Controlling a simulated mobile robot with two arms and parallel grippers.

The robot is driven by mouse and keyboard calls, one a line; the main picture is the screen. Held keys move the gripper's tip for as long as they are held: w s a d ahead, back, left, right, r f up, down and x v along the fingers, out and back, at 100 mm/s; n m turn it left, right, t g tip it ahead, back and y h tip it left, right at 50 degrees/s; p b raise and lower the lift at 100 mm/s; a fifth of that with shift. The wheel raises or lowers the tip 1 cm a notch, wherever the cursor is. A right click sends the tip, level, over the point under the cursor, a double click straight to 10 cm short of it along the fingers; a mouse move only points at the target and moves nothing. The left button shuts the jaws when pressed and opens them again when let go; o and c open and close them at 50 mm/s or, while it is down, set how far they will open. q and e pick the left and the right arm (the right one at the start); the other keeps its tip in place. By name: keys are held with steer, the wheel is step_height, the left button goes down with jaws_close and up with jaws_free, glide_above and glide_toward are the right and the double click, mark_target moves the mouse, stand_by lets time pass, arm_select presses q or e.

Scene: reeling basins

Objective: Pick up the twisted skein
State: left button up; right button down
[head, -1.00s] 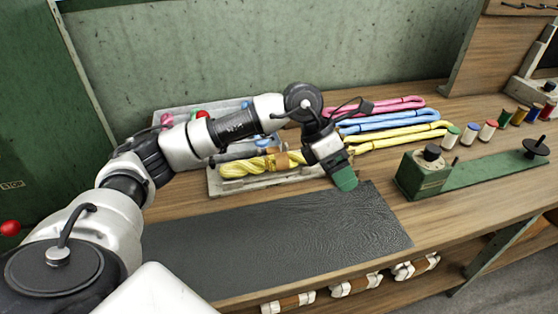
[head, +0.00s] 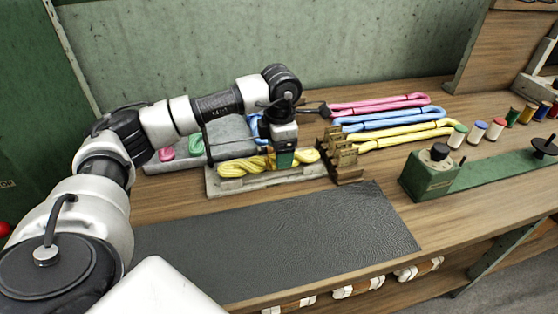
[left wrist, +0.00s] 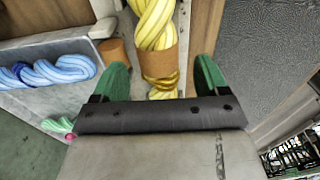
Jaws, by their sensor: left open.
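The twisted yellow skein (head: 238,167) lies on a pale grey block-like holder (head: 215,186) at the back of the bench. In the left wrist view the skein (left wrist: 153,25) has an orange-brown band (left wrist: 160,62) around it. My left gripper (head: 284,163) points down over the skein's right half and hides part of it. In the left wrist view its green fingers (left wrist: 162,78) are open, one on each side of the banded skein. The gap between fingers and skein is visible; nothing is gripped. My right gripper is not in view.
A grey tray (head: 228,130) behind holds pink (head: 167,154), green (head: 196,144) and blue twisted skeins. A wooden notched rack (head: 345,160) stands close right of the gripper. Loose pink, blue and yellow hanks (head: 400,135) lie beyond. A dark mat (head: 290,240) in front is clear.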

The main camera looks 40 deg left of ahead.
arm_select(q)
step_height(320, 180, down, 4)
steer(key=shift+a+r, duration=0.1)
steer(key=shift+a, duration=0.05)
steer(key=c, duration=1)
steer(key=shift+r, duration=0.1)
